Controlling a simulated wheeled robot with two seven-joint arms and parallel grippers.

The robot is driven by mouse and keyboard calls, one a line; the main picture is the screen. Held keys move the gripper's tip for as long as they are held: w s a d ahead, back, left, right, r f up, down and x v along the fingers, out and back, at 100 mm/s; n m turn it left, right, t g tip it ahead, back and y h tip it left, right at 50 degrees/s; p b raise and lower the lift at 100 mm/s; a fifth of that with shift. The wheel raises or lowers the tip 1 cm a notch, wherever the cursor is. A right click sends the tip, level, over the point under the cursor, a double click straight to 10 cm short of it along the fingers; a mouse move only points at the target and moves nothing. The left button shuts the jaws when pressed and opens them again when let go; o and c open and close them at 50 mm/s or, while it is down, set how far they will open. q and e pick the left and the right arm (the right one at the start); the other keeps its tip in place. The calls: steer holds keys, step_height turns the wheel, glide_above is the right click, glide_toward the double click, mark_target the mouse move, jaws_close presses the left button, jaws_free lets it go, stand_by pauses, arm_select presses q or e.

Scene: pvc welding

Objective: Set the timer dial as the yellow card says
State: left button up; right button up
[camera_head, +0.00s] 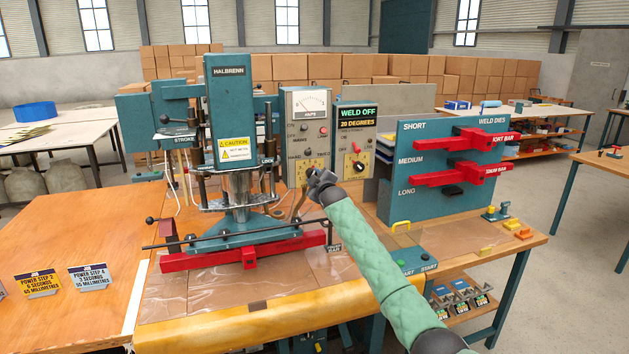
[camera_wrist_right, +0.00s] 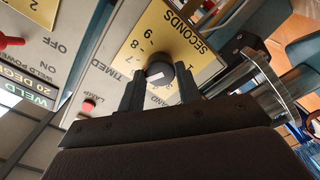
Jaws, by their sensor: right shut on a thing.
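The timer dial is a black knob (camera_wrist_right: 160,72) on a yellow plate marked SECONDS (camera_wrist_right: 170,38) in the right wrist view. My right gripper (camera_wrist_right: 160,88) is shut on the knob, one finger on each side. A white mark shows on the knob's face; which number it points at is hard to tell. In the head view my right gripper (camera_head: 318,178) covers the dial at the foot of the grey timer panel (camera_head: 306,118). The yellow card (camera_head: 38,284) stands on the left table and appears to read power step 2, 6 seconds, 65 millimetres. My left gripper is not in view.
A blue card (camera_head: 89,277) stands beside the yellow one. The panel next to the timer has a display (camera_head: 356,117) reading WELD OFF, 20 DEGREES. The teal press (camera_head: 231,120) stands close on the left, the weld die rack (camera_head: 440,195) on the right.

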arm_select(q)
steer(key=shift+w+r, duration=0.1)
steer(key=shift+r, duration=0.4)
arm_select(e)
steer(key=shift+f+m, duration=0.2)
steer(key=shift+m, duration=0.2)
steer(key=o, duration=1)
steer(key=shift+s+r, duration=0.1)
arm_select(q)
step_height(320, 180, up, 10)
steer(key=b, duration=0.2)
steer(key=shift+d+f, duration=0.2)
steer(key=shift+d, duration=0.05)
arm_select(e)
steer(key=v, duration=0.7)
steer(key=shift+s+d, duration=0.15)
steer(key=shift+s, duration=0.1)
